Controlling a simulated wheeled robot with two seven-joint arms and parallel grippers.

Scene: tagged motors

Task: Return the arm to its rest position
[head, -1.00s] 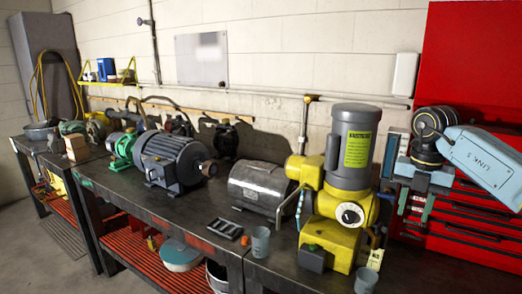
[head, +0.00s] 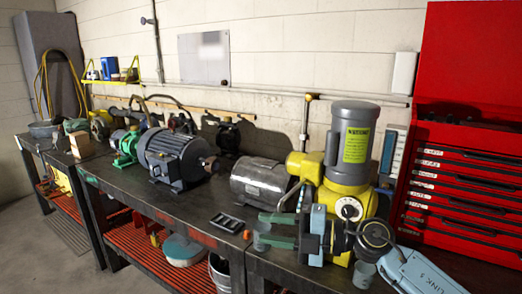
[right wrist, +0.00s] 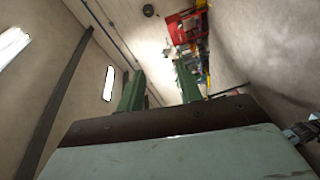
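My right arm (head: 415,272) comes in from the lower right in the head view. Its right gripper (head: 262,230) lies in front of the yellow machine, with its fingers pointing left over the bench's front part. The two green fingers stand apart with nothing seen between them. The right wrist view also shows the right gripper (right wrist: 158,72) open and empty, with wall beyond it. The gripper hides part of the machine's base and a grey cup. My left gripper is not in view.
The yellow machine with its grey motor (head: 352,125) stands close behind the gripper. A silver motor (head: 258,182), a dark grey motor (head: 172,155) and a small black tray (head: 226,222) are on the bench (head: 130,192). A red tool cabinet (head: 470,60) stands at right.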

